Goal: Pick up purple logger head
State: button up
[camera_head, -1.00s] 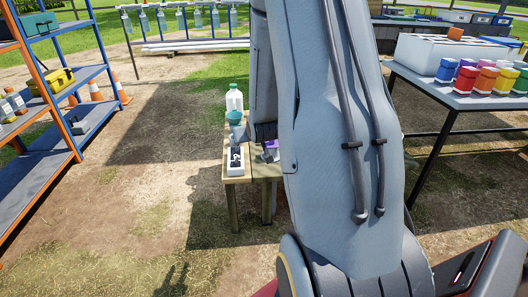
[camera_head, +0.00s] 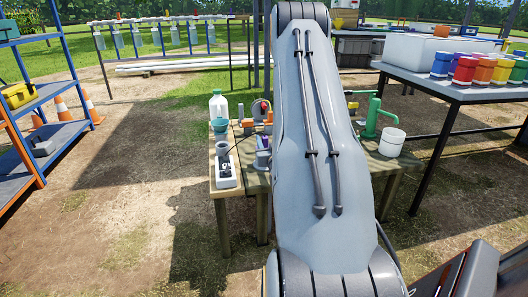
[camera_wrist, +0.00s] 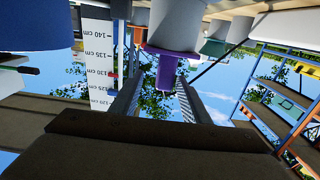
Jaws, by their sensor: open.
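The purple logger head (camera_head: 264,143) sits on a grey stand (camera_head: 262,159) on the wooden table, beside my arm in the head view. In the wrist view, which is upside down, the purple logger head (camera_wrist: 167,65) hangs from a pale grey cylinder, its narrow part pointing down the picture. My gripper (camera_wrist: 158,98) is open, with one finger to each side of that narrow part in the picture. I cannot tell how far apart in depth they are. No contact shows. My arm hides the gripper in the head view.
The wooden table (camera_head: 376,166) also holds a white bottle (camera_head: 218,105), a teal funnel (camera_head: 220,126), a white box (camera_head: 226,171), a green hand pump (camera_head: 374,117) and a white bucket (camera_head: 391,143). A marked white scale (camera_wrist: 98,60) stands close to the gripper in the wrist view.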

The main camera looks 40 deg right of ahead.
jog(key=x, duration=0.1)
jog(key=b+x, duration=0.1)
jog(key=x, duration=0.1)
jog(key=b+x, duration=0.1)
jog(key=x, duration=0.1)
jog(key=shift+w+a+r, duration=0.1)
jog(key=shift+w+a, duration=0.1)
jog(key=shift+w, duration=0.1)
grip_shut()
